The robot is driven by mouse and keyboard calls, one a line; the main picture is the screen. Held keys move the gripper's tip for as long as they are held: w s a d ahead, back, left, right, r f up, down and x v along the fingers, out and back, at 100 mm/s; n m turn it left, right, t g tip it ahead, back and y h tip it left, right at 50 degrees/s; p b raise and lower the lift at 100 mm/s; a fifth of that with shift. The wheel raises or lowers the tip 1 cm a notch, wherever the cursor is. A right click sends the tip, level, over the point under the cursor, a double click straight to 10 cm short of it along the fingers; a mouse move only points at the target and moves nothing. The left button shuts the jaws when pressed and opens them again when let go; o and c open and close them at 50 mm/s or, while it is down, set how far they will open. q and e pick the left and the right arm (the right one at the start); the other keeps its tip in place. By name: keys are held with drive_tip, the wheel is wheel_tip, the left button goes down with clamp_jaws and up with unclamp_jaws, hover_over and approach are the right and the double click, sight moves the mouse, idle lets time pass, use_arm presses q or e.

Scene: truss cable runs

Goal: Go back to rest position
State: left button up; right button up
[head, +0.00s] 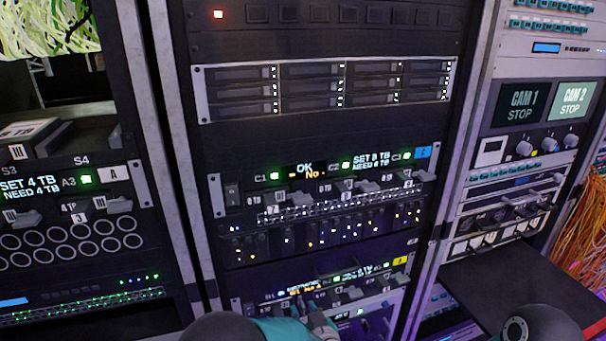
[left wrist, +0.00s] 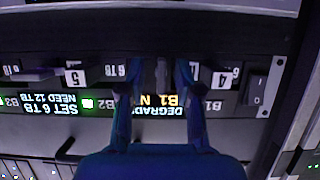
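My left gripper (head: 309,310) is at the bottom of the middle rack in the head view, in front of the lowest panel with the yellow tag (head: 400,260). In the left wrist view, which shows the panel upside down, its two blue fingers (left wrist: 158,72) are spread apart. A grey lever (left wrist: 162,76) stands between them, with gaps visible on both sides. The display beside it (left wrist: 160,106) reads "DEGRADED", B1, partly covered by the fingers. Another display (left wrist: 48,104) reads "SET 6 TB NEED 12 TB". My right gripper is not in view.
Racks stand close on both sides. A dark shelf (head: 515,285) juts out at lower right. Orange cables (head: 585,240) hang at the right edge.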

use_arm(q)
drive_tip(key=s+a+f+m+g+h+p, duration=0.3)
drive_tip(key=s+a+f+g+h+p, duration=0.15)
drive_tip(key=s+a+f, duration=0.6)
drive_tip(key=s+a+f+n+g+h, duration=0.1)
drive_tip(key=s+g, duration=0.3)
drive_tip(key=s, duration=0.5)
drive_tip(key=s+a+f+g+h, duration=0.1)
drive_tip(key=s+f+g+h, duration=0.1)
drive_tip(key=s, duration=0.7)
wheel_tip(320, 180, down, 2)
drive_tip(key=shift+s+a+f+n+g+h, duration=0.15)
drive_tip(key=shift+s+n+g+h, duration=0.25)
drive_tip(key=shift+g, duration=0.45)
